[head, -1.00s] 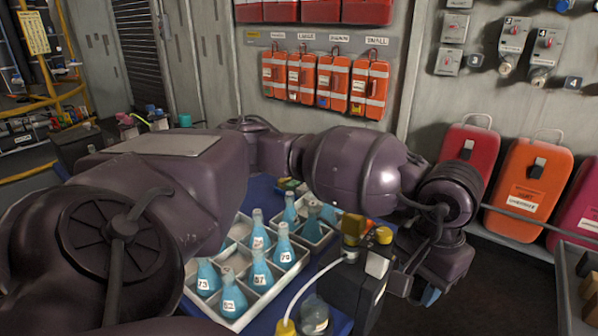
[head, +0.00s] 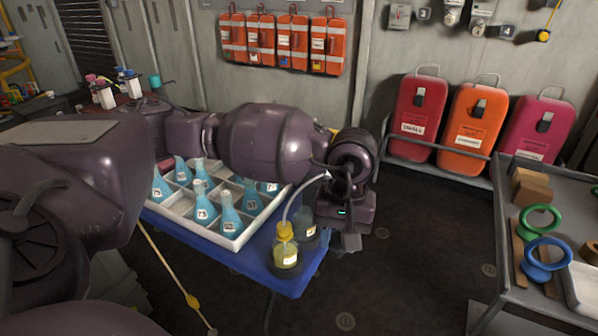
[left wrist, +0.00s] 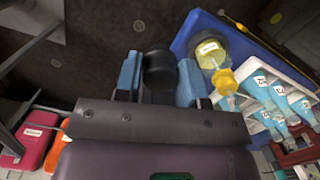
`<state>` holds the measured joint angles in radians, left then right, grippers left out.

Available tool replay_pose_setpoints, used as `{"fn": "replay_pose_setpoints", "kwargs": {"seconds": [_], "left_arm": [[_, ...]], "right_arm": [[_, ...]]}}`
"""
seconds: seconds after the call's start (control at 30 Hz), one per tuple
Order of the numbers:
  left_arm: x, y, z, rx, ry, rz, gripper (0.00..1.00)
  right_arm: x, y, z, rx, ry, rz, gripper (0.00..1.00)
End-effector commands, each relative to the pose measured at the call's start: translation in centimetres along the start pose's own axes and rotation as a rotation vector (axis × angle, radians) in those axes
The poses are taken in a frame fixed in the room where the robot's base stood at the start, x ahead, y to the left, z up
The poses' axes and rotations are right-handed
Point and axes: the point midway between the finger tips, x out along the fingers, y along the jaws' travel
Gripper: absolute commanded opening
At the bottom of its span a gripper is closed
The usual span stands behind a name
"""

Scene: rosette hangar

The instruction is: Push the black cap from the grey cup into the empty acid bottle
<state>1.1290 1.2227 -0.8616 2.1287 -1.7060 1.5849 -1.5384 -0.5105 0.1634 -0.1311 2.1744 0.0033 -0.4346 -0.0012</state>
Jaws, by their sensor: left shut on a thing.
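My left gripper (head: 352,246) hangs just off the right end of the blue table, to the right of two bottles. In the left wrist view (left wrist: 160,82) its blue-padded fingers are shut on a black round-ended thing (left wrist: 159,70), apparently the black cap. A grey see-through bottle (head: 308,236) with a pale label stands near the table corner; it looks empty. A yellow bottle (head: 286,257) with a yellow top and pale tube stands in front of it. The held thing is apart from both bottles. I cannot make out the grey cup. My right gripper is not in view.
White trays (head: 235,243) with several blue flasks (head: 228,213) fill much of the blue table (head: 262,272). A grey cart (head: 510,290) with green and blue rings stands at right. Red and orange cases line the wall. Dark floor between table and cart is mostly clear.

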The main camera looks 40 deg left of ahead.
Motion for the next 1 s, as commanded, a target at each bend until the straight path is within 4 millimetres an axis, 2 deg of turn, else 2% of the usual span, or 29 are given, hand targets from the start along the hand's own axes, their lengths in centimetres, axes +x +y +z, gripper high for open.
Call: {"fn": "replay_pose_setpoints", "kwargs": {"seconds": [0.4,0.6,0.8,1.0], "left_arm": [[-2.3,-4.6,-7.7,-0.988,0.004,0.103,0.12],[-3.4,-7.2,-11.0,-1.402,-0.006,0.161,0.12],[-4.0,-8.9,-12.8,-1.642,-0.021,0.199,0.12],[-3.9,-9.3,-13.3,-1.704,-0.025,0.207,0.12]], "right_arm": [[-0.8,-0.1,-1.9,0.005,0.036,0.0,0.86],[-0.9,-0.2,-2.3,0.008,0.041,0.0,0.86],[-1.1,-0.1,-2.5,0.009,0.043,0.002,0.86],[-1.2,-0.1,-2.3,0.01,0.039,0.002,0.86]]}}
